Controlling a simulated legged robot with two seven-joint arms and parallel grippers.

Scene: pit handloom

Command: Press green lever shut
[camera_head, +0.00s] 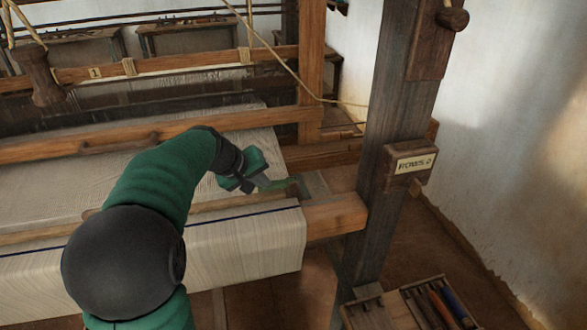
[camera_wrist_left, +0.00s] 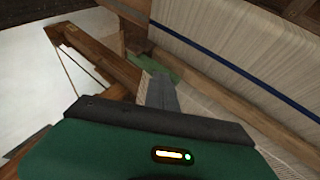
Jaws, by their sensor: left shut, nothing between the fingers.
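The green lever (camera_head: 284,184) is a small green piece at the right end of the cloth beam, beside the wooden frame. It also shows in the left wrist view as a green patch (camera_wrist_left: 168,69) just past my fingertips. My left gripper (camera_head: 265,182) is shut and empty, with its fingers (camera_wrist_left: 160,88) pointing at the lever and very close to it. I cannot tell whether they touch. The gripper hides part of the lever, so its angle is unclear. My right gripper is not in view.
A dark upright post (camera_head: 385,130) with a wooden plaque (camera_head: 410,164) stands right of the lever. Pale cloth (camera_head: 245,243) with a blue stripe covers the front beam. A wooden tray (camera_head: 407,310) of tools sits at the lower right. A cord (camera_head: 285,65) slants above.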

